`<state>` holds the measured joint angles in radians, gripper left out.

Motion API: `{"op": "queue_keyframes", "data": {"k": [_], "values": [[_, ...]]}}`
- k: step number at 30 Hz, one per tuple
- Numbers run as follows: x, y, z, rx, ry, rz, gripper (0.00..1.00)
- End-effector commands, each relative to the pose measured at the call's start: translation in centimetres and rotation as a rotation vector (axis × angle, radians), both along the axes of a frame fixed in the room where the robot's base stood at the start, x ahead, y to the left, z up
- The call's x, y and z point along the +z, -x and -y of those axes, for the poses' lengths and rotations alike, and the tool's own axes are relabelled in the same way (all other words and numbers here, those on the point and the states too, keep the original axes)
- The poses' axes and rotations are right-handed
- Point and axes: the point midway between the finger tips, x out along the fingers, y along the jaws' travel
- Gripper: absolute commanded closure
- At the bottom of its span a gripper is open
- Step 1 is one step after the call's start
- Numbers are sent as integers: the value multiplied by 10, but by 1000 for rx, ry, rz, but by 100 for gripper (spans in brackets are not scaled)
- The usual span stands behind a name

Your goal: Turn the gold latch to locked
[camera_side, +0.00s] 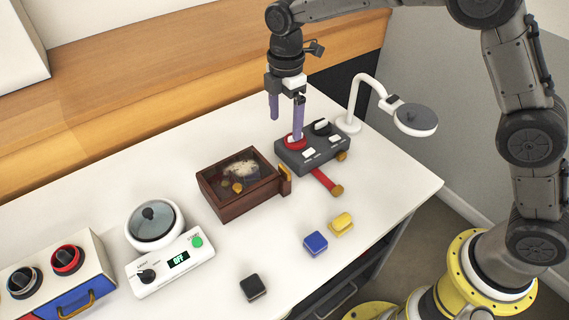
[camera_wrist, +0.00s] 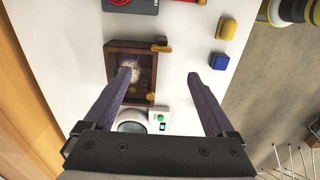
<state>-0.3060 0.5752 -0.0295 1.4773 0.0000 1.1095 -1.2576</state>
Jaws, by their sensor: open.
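The gold latch (camera_side: 286,172) sits at the right end of a dark wooden box with a clear lid (camera_side: 225,203). In the wrist view the latch (camera_wrist: 162,49) is a short gold bar by the box's upper right corner. I cannot tell whether its position counts as locked. My gripper (camera_side: 286,130) is open and empty, with two purple fingers pointing down. In the side view it hangs above and behind the box, and one finger overlaps the dark control panel's red knob; I cannot tell whether they touch. In the wrist view the latch lies beyond the fingertips (camera_wrist: 159,75).
The dark control panel (camera_side: 318,157) stands right of the box, with a red lever (camera_side: 325,181) sticking out. A white lamp (camera_side: 415,118) is behind it. Blue (camera_side: 315,243), yellow (camera_side: 341,224) and black (camera_side: 252,287) blocks lie in front. A scale-like device (camera_side: 170,262) stands left.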

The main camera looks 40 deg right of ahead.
Motion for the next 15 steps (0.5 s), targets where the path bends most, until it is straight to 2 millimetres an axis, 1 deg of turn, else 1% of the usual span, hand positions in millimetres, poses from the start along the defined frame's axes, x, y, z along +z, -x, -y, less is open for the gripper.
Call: {"op": "queue_keyframes", "data": {"k": [1, 5, 8, 15], "values": [[-5, 1, -2, 4, 3, -8, 10], [-16, 2, -4, 9, 4, -12, 10], [-30, 3, -4, 8, 4, -14, 10], [-78, 3, -3, 7, 5, -15, 10]]}}
